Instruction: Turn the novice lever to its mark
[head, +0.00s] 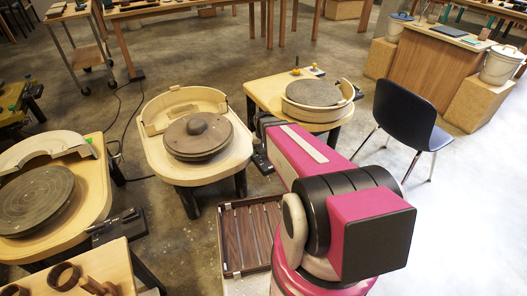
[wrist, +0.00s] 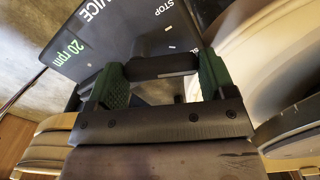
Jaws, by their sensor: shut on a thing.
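In the wrist view a dark panel (wrist: 125,35) carries white letters ending in "VICE", the word "STOP", a green "20 rpm" and several small pale marks. A dark bar-like lever (wrist: 162,67) crosses in front of it. My gripper (wrist: 163,78) has green ribbed pads, one at each end of the lever, and is shut on it. The full label is cut off, and I cannot tell which mark the lever points to. In the head view my pink and black arm hides the gripper and the lever.
Potter's wheels stand at left (head: 38,200), middle (head: 197,137) and right (head: 314,93); the middle one bears a clay lump. A dark blue chair (head: 404,112) stands right of my arm. A slatted wooden rack (head: 250,235) lies beside my arm. Open floor lies at right.

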